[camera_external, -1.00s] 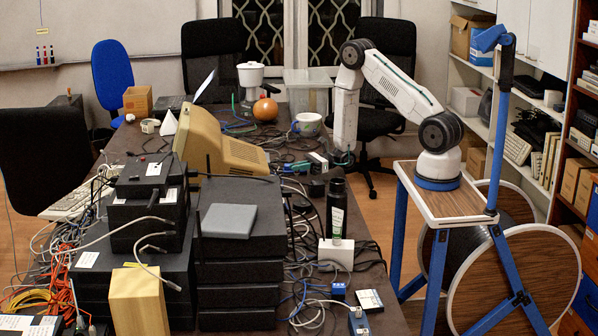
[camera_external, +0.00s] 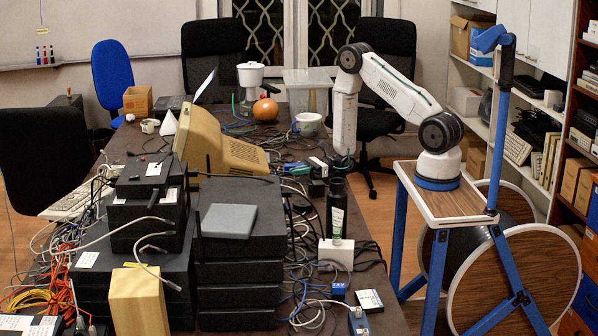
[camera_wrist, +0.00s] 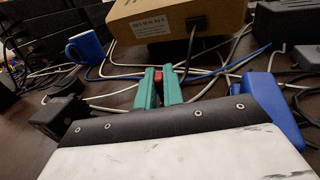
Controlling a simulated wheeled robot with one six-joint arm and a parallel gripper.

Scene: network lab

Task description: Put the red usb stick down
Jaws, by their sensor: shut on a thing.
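The red usb stick (camera_wrist: 158,76) shows as a small red piece between the green fingertips of my gripper (camera_wrist: 158,87) in the wrist view. The gripper is shut on it, and the fingers hide most of the stick. In the external view my gripper (camera_external: 342,161) points down over the right side of the cluttered table, beyond the black bottle. The stick cannot be made out there. I cannot tell whether the stick touches the table.
A beige monitor-like case (camera_external: 222,143) stands left of my gripper, and a black bottle (camera_external: 336,208) stands nearer the camera. A blue mug (camera_wrist: 86,48) is at the left in the wrist view. Cables (camera_wrist: 118,93) cover much of the table (camera_wrist: 35,140) around the fingers.

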